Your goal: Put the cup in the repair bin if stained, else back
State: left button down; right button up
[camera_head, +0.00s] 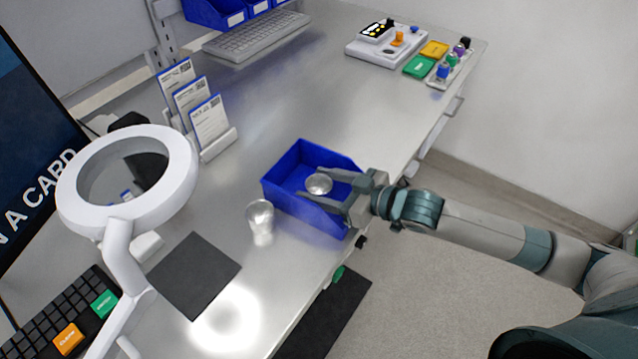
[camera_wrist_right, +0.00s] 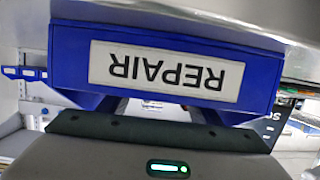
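The blue repair bin (camera_head: 283,191) stands on the metal table; its upside-down REPAIR label (camera_wrist_right: 165,72) fills the top of the right wrist view. My right gripper (camera_head: 310,184) reaches in from the right over the bin. A silvery cup (camera_head: 319,184) shows between its fingertips, within the bin's outline. I cannot tell whether the fingers press on it or stand just clear of it. Its stain state is too small to see. My left gripper is not in view.
A dark square mat (camera_head: 194,276) lies left of the bin, near a white ring magnifier lamp (camera_head: 178,188). The table beyond the bin is clear.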

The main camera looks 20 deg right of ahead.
jog(key=shift+o, duration=0.3)
jog(key=shift+r, duration=0.15)
jog(key=shift+s+d, duration=0.35)
jog(key=b+v, duration=0.2)
jog(key=v, duration=0.7)
jog(key=shift+s+d+r+b, duration=0.1)
jog(key=shift+b, duration=0.25)
jog(key=shift+s+d+r, duration=0.2)
jog(key=shift+s+d, duration=0.15)
jog(key=shift+s, duration=0.05)
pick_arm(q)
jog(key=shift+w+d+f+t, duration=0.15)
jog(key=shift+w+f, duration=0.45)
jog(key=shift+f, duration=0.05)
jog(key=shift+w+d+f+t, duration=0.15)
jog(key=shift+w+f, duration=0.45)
pick_arm(e)
jog(key=shift+s+d+r, duration=0.15)
jog(key=shift+s+r, duration=0.05)
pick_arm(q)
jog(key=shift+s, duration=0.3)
